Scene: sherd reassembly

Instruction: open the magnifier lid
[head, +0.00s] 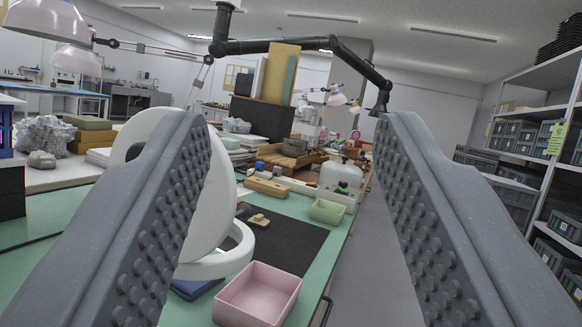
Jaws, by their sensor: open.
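The magnifier is the white round thing partly behind my left finger. Its large white disc (213,205), which looks like the lid, stands steeply upright. A white ring (238,258) shows at a flatter angle below and to the right of the disc. The finger hides much of the disc and any hinge between the two, so I cannot tell exactly how they join. My gripper (295,120) is open, with its two studded grey fingers wide apart and nothing between them. The disc is beyond the left finger; I cannot tell whether they touch.
A pink tray (258,292) sits at the near edge of the green bench, by a dark mat (283,242) with small sherds. A green tray (327,211) and a wooden block (266,188) lie farther back. Shelves stand right; the aisle floor (372,265) is clear.

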